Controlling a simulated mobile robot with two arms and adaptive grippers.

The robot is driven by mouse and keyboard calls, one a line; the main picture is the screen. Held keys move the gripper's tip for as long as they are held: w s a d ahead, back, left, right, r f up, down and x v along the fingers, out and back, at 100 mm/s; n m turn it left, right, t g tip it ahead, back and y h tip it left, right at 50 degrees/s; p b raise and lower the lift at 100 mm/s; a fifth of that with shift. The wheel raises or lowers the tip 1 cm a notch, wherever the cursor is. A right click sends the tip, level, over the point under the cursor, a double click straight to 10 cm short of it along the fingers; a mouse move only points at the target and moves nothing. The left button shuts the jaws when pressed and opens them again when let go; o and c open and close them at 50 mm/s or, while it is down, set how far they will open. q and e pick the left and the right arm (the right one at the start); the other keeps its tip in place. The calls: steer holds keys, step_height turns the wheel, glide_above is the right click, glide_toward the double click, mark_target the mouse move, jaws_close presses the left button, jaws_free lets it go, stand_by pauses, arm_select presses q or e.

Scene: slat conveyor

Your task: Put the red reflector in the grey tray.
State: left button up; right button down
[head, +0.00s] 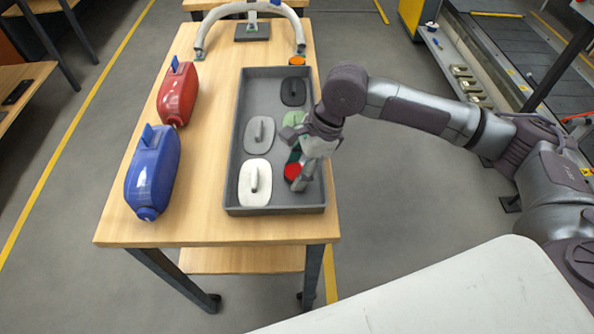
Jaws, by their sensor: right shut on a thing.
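The grey tray (234,150) lies on the wooden table and holds several flat pieces with raised handles. The red reflector (292,171) is a small red disc at the front right part of the tray. My right gripper (297,178) reaches in from the right, points down over the tray and is shut on the red reflector. The gripper partly covers the reflector, and I cannot tell whether it touches the tray floor. My left gripper is out of view.
In the tray are a white piece (250,193), a grey piece (259,145), a black piece (293,90) and a partly hidden green piece (291,118). An orange disc (297,61) lies behind the tray. Red (178,100) and blue (151,180) containers stand left.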

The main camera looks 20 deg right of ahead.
steer(key=shift+f, duration=0.6)
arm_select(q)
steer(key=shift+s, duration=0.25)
arm_select(e)
steer(key=shift+c, duration=2.2)
jaws_free()
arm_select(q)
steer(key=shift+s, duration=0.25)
arm_select(e)
steer(key=shift+r, duration=0.1)
arm_select(q)
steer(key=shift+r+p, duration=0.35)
steer(key=shift+p, duration=0.1)
arm_select(e)
steer(key=v, duration=1.2)
